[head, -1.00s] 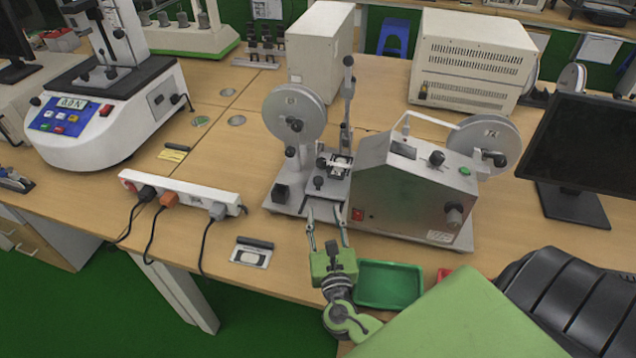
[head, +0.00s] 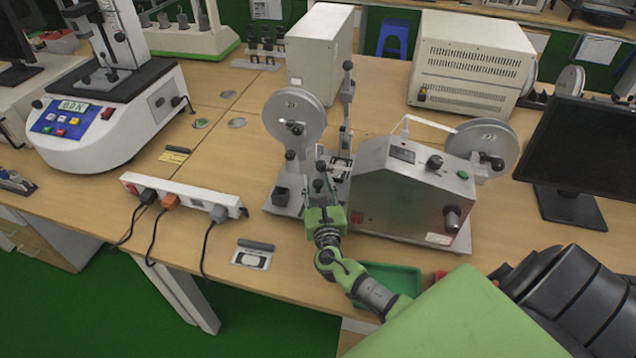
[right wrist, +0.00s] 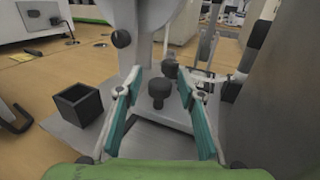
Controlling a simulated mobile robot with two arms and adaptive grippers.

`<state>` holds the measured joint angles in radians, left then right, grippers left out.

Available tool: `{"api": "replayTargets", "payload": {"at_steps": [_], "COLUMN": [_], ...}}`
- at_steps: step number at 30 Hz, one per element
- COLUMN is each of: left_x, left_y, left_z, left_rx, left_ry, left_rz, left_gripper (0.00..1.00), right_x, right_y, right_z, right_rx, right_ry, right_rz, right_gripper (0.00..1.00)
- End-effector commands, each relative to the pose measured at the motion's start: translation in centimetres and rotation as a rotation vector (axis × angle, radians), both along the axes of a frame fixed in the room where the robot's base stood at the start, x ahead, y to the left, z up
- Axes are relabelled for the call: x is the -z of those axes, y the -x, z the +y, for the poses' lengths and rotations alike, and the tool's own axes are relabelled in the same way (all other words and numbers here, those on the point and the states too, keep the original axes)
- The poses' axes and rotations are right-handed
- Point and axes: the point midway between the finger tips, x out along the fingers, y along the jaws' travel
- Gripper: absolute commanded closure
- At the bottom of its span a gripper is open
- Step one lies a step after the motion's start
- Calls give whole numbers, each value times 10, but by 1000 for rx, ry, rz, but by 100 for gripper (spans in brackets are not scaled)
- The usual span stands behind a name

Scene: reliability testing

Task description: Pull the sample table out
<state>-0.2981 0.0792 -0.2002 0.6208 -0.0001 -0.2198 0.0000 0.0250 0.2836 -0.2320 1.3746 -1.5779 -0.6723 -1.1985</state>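The test machine (head: 410,195) with a grey metal housing stands on the wooden bench. Its sample table, a small grey metal slide with a black knob, sits low between the reel stand and the housing. In the head view my right gripper (head: 326,186) reaches over it and hides most of it. In the right wrist view the black knob (right wrist: 158,92) stands upright between the two teal fingers of my open right gripper (right wrist: 160,84), with gaps to both sides. The plate (right wrist: 158,128) shows below the knob. My left gripper is not in view.
A reel (head: 294,115) stands left of the slide, with a small open black box (right wrist: 78,104) on the machine's base. A power strip (head: 182,194) with cables lies to the left. A green tray (head: 400,281) sits at the bench's front edge.

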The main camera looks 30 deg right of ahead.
Motion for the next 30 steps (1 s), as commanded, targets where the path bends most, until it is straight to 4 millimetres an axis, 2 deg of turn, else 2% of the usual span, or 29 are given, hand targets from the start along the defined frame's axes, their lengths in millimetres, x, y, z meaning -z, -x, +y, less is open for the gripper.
{"api": "replayTargets", "payload": {"at_steps": [2,6,7,14,24,30], "left_x": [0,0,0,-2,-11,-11], "left_y": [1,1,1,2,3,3], "left_z": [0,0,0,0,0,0], "left_rx": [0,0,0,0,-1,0], "left_ry": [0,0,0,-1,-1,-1], "left_rz": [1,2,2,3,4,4], "left_gripper": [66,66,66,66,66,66], "right_x": [0,0,0,1,1,1], "right_y": [0,0,0,6,59,70], "right_z": [0,0,0,8,69,82], "right_rx": [0,0,0,-2,-2,-1], "right_ry": [0,0,0,-1,-2,-2], "right_rz": [0,0,0,3,4,1], "right_gripper": [65,98,100,100,100,100]}}
